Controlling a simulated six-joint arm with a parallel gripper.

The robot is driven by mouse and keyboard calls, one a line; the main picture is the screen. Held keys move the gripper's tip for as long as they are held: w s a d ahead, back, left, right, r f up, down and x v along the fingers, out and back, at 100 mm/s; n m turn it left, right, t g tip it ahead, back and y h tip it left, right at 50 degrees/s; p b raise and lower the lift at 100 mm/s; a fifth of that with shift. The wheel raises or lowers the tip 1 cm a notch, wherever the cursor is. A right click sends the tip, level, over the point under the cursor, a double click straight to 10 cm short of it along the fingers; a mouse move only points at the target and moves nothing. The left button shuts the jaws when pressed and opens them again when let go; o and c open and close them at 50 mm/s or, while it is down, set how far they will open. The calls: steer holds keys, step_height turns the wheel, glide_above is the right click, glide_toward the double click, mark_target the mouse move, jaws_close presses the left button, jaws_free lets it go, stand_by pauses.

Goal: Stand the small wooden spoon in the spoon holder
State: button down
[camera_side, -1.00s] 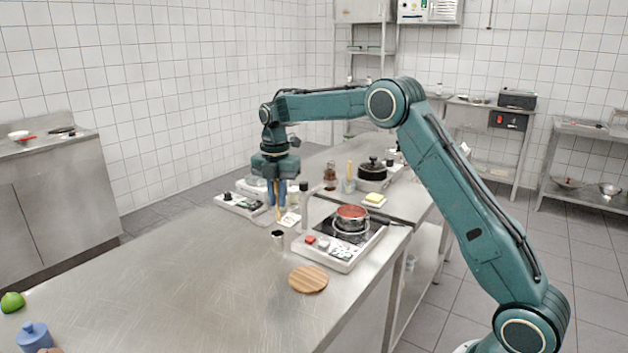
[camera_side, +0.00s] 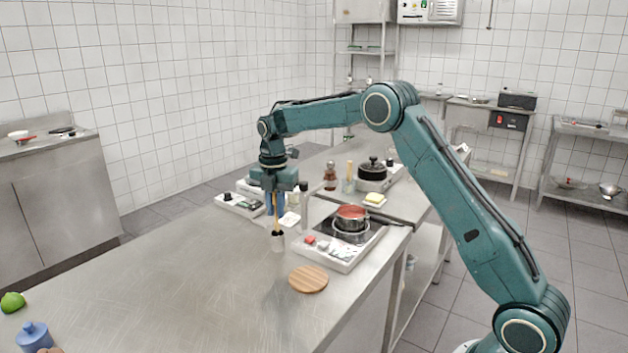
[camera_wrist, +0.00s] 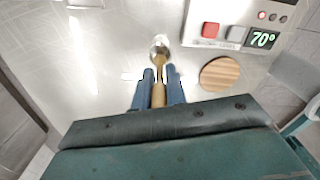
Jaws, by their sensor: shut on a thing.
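The small wooden spoon (camera_side: 275,222) is upright, pointing down, in the side view. My gripper (camera_side: 275,207) is shut on its upper part with blue fingers. The spoon holder (camera_side: 278,243), a small metallic cup, stands on the steel table directly below. The spoon's lower end is at the holder's dark mouth; how far inside it reaches I cannot tell. In the wrist view the spoon (camera_wrist: 159,94) runs between the fingers (camera_wrist: 161,78) toward the holder (camera_wrist: 160,42), and its far end overlaps the cup's opening.
A hotplate (camera_side: 345,262) with a red-filled pot (camera_side: 351,218) stands right of the holder. A dark pepper-mill-like object (camera_side: 304,195) is close to my gripper. A round wooden board (camera_side: 308,279) lies in front.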

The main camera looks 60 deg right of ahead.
mark_target(277, 222)
steer(key=shift+f, duration=1.8)
steer(key=c, duration=0.9)
jaws_free()
steer(key=shift+o, duration=0.2)
steer(key=shift+r, duration=0.1)
steer(key=shift+r, duration=2.85)
